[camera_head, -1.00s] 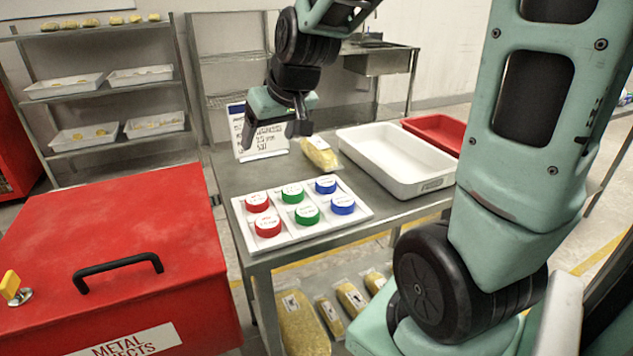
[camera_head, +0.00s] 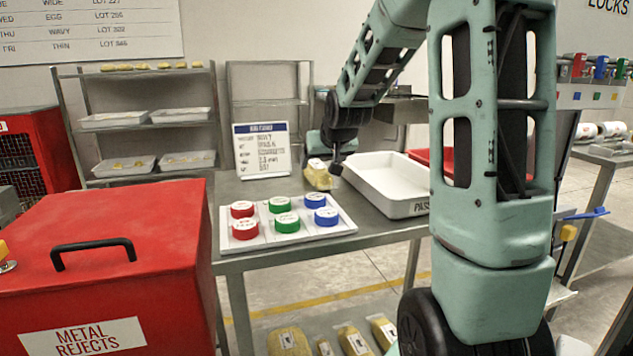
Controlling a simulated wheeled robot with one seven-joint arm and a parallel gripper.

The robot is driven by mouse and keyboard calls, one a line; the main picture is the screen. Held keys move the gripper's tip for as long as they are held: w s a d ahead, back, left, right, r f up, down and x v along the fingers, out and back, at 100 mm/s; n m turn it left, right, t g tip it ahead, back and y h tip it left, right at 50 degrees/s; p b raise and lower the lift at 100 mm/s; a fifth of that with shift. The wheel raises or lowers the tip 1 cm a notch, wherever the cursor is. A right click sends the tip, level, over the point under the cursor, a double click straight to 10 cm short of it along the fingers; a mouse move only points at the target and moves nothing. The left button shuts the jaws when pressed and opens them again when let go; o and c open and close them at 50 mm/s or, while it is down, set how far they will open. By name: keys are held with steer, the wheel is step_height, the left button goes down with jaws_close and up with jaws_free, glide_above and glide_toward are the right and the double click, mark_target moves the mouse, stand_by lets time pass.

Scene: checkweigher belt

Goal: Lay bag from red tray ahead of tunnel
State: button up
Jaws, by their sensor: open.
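A clear bag of yellow pasta (camera_head: 318,179) lies on the steel table, between the sign and the white tray. My gripper (camera_head: 334,166) is open, at the right side of this bag and partly in front of the white tray's corner; I cannot tell if it touches the bag. The red tray (camera_head: 422,156) is at the back right of the table, behind the white tray. My arm covers much of it, and its inside does not show. No tunnel or belt can be made out.
A white tray (camera_head: 404,208) stands right of the bag. A white board with red, green and blue round pieces (camera_head: 290,239) lies in front. A sign (camera_head: 262,150) stands behind. The red metal rejects box (camera_head: 160,220) is at left. More bags (camera_head: 288,341) lie below the table.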

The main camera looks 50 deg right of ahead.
mark_target(319, 166)
steer(key=b+x, duration=0.1)
steer(key=x, duration=0.6)
steer(key=shift+w+d+b, duration=0.3)
steer(key=shift+w+d, duration=0.05)
steer(key=shift+w, duration=0.05)
steer(key=c, duration=1.3)
